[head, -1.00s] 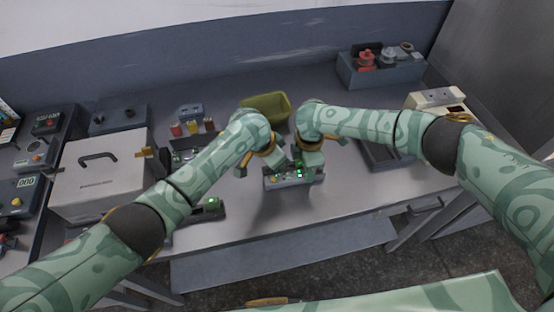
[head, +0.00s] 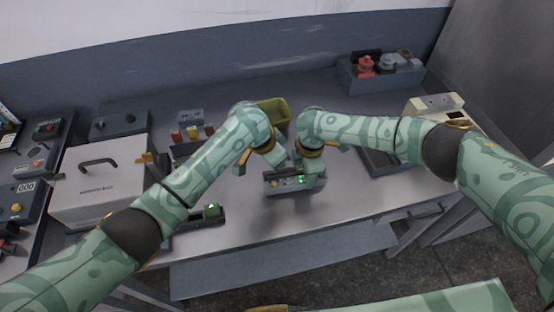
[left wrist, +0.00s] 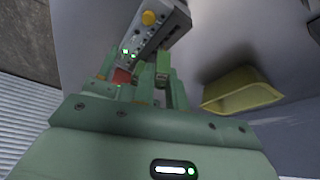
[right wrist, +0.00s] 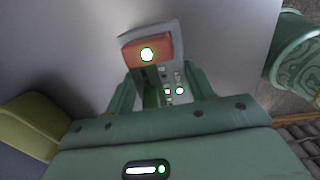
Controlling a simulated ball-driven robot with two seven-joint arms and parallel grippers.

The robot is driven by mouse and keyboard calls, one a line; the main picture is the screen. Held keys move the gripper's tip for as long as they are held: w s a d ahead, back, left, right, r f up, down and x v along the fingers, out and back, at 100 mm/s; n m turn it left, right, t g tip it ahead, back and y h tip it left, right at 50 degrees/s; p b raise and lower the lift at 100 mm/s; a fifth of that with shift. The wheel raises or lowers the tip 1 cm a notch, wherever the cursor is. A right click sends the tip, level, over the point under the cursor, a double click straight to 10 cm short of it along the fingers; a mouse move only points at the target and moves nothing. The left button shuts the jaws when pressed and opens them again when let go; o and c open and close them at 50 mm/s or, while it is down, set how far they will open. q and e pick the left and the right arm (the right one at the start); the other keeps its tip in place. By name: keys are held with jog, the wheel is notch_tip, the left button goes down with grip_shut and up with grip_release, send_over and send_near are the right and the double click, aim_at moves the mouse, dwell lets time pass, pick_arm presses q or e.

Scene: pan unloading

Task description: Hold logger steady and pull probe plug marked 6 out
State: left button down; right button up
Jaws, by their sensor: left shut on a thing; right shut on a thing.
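The grey logger (head: 292,185) stands on the table, below and between my two hands, with green lights on its front. Its panel with a yellow knob (left wrist: 149,18) and small lights shows in the left wrist view. In the right wrist view its orange-red part (right wrist: 150,48) lies beyond the fingers. My right gripper (right wrist: 163,88) is shut with a finger on each side of the logger body. My left gripper (left wrist: 140,78) is shut beside it, apparently on a probe plug that is mostly hidden by the fingers. I cannot read the mark 6.
An olive bin (head: 274,109) stands behind the logger. A white box (head: 98,185) and small devices stand at the left. A small device with a green light (head: 211,211) lies at the front left. A grey crate (head: 380,75) is at the back right. The table's front edge is close.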

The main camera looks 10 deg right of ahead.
jog(key=shift+s, duration=0.1)
jog(key=o, duration=1.3)
